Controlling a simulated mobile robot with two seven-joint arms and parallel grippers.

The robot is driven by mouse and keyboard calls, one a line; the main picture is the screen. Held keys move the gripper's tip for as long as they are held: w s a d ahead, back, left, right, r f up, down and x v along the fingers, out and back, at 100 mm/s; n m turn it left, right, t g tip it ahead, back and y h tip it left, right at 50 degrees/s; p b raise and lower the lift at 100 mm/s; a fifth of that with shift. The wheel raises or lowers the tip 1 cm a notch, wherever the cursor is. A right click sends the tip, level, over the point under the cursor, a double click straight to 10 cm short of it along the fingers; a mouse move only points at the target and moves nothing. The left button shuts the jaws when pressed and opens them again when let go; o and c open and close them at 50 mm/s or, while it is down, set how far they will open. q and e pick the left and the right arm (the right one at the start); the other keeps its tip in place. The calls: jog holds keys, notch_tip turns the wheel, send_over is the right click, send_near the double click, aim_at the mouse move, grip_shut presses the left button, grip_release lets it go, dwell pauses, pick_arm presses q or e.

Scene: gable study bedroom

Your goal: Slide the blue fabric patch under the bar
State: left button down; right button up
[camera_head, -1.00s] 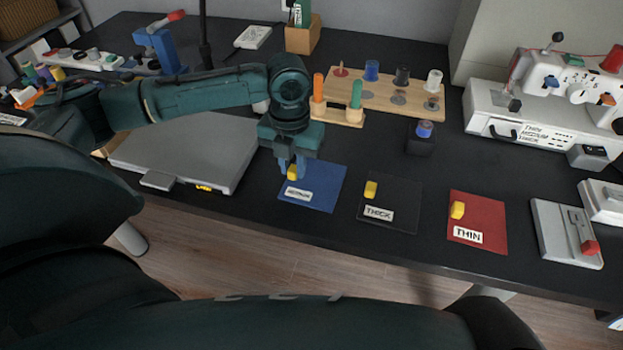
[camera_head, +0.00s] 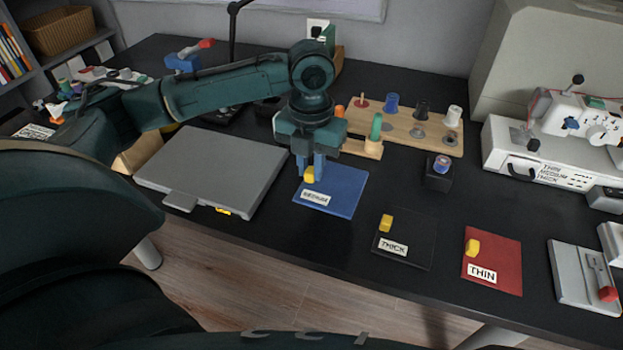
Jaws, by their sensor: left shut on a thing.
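The blue fabric patch (camera_head: 344,190) is a flat square with a white label and a yellow tab (camera_head: 310,175) near its far left corner. My left gripper (camera_head: 312,170) points down, shut on this tab. The patch looks flat; I cannot tell whether it touches the table or hangs just above it. The white sewing machine (camera_head: 545,150) stands at the far right, partly cut off by the frame. I cannot clearly make out the bar there. My right gripper is not in view.
A black patch marked THICK (camera_head: 410,258) and a red patch marked THIN (camera_head: 505,258) lie to the right. A grey flat box (camera_head: 215,165) is left of the blue patch. A wooden spool rack (camera_head: 435,140) and a dark block (camera_head: 438,178) stand behind.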

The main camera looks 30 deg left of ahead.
pick_arm(q)
jog(key=shift+r, duration=1.15)
